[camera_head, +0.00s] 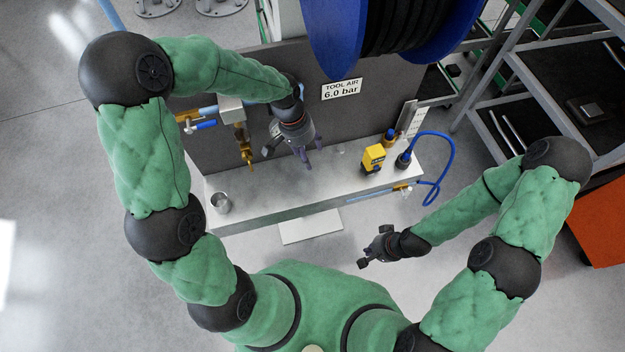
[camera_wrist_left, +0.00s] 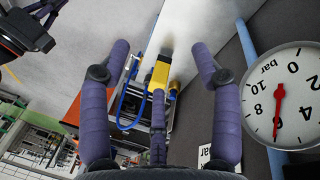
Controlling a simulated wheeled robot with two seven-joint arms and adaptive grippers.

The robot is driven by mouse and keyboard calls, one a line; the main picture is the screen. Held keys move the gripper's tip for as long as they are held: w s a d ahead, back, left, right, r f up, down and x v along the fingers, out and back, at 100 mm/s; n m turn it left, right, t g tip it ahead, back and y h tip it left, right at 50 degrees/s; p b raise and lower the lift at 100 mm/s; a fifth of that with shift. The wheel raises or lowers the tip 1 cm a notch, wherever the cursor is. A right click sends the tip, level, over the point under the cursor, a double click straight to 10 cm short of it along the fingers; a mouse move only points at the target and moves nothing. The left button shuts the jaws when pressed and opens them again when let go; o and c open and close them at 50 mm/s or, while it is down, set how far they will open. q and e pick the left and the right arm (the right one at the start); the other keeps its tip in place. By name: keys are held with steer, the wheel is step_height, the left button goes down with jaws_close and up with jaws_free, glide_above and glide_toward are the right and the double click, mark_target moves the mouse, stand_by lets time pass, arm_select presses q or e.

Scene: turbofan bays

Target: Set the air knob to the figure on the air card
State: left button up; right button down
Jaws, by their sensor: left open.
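The air card (camera_head: 341,89) reads "TOOL AIR 6.0 bar" and is fixed on the grey upright panel. A round white gauge (camera_wrist_left: 283,95) marked in bar, with a red needle, is at the right of the left wrist view. It appears upside down there, and I cannot read it surely. My left gripper (camera_head: 293,155) is open with nothing between its fingers, above the bench in front of the panel. Its spread fingers also fill the left wrist view (camera_wrist_left: 160,65). I cannot make out the air knob; the left arm and gripper cover part of the panel. My right gripper (camera_head: 372,248) is open and empty, in front of the bench.
The grey bench (camera_head: 250,200) carries a metal cup (camera_head: 220,203) at left and a yellow block (camera_head: 373,158) at right. A blue hose (camera_head: 452,165) loops off the right end. A blue-handled valve (camera_head: 203,125) is left of my left gripper. A hose reel (camera_head: 345,40) overhangs the panel.

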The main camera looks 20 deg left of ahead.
arm_select(q)
steer(key=s+d+f, duration=0.1)
steer(key=f, duration=0.4)
steer(key=s+d+f+n+h, duration=0.1)
steer(key=s+f, duration=0.1)
steer(key=f, duration=0.2)
steer(key=shift+s+d+f, duration=0.25)
steer(key=shift+d+f, duration=0.05)
steer(key=shift+f, duration=0.1)
steer(key=s+d+f+n+b, duration=0.1)
steer(key=s+f+b, duration=0.3)
steer(key=f, duration=0.7)
steer(key=s+d+f+n+b, duration=0.1)
steer(key=s+f+b, duration=0.3)
steer(key=f+b, duration=0.5)
steer(key=s+f+n+b, duration=0.1)
steer(key=s+f+b, duration=0.3)
steer(key=f+b, duration=0.3)
step_height(320, 180, down, 6)
steer(key=shift+s+d+r+t, duration=0.1)
steer(key=shift+s+d+t, duration=0.2)
steer(key=shift+d, duration=0.1)
